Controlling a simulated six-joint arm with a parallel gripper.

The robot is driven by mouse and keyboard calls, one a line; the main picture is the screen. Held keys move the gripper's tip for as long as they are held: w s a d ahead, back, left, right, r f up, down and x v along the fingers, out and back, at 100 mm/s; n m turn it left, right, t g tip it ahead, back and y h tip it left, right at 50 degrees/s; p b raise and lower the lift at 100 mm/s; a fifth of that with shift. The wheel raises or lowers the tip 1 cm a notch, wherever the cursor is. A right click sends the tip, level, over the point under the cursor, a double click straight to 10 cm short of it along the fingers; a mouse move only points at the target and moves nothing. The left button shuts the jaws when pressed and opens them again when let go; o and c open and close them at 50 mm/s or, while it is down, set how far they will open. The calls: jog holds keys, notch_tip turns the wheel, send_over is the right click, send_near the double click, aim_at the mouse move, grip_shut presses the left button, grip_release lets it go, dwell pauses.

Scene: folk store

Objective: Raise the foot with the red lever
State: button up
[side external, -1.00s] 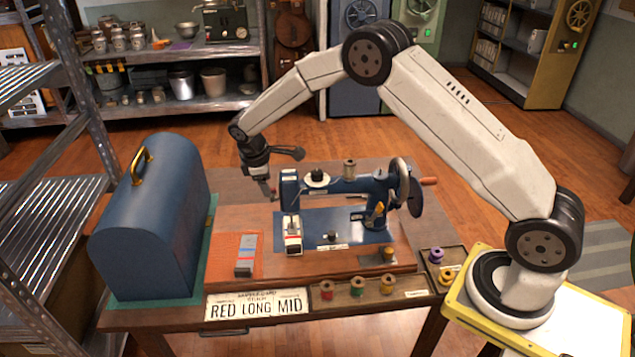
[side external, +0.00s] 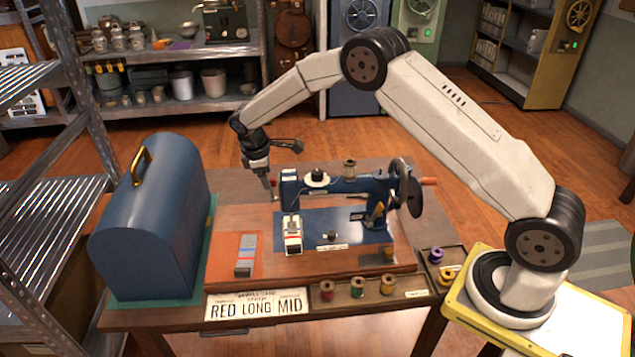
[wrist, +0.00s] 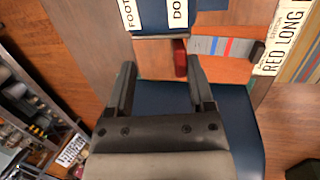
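The blue sewing machine (side external: 345,186) stands on a wooden base on the table. The wrist view shows its end (wrist: 155,22) with white labels; one begins "FOOT" (wrist: 128,12) and another begins "DO" (wrist: 178,12). The red lever (wrist: 180,57) sticks out from the machine end in the wrist view. My gripper (wrist: 160,64) is open, its two fingers well apart. The lever is near the right fingertip, on its inner side; I cannot tell if they touch. In the side view my gripper (side external: 271,192) is at the machine's left end, pointing down. The presser foot is hard to make out.
A blue domed case (side external: 150,225) stands at the table's left. An orange cloth (side external: 222,258) with a grey striped strip (side external: 245,255) lies front left. A spool tray (side external: 345,290) and a sign reading "RED LONG MID" (side external: 257,304) are along the front.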

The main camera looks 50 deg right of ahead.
jog(key=shift+w+d+f, duration=0.1)
jog(key=shift+w+d, duration=0.15)
jog(key=shift+d, duration=0.05)
jog(key=shift+d+f, duration=0.1)
jog(key=shift+f, duration=0.05)
jog(key=shift+w+d+f, duration=0.3)
jog(key=shift+w+d, duration=0.1)
jog(key=shift+w, duration=0.1)
dwell(0.3)
jog(key=shift+w+d, duration=0.1)
jog(key=shift+w+d+f, duration=0.15)
jog(key=shift+w+d, duration=0.3)
jog(key=shift+w, duration=0.05)
jog(key=shift+s+a+r, duration=0.2)
jog(key=shift+s+a, duration=0.05)
jog(key=shift+a, duration=0.05)
dwell(0.5)
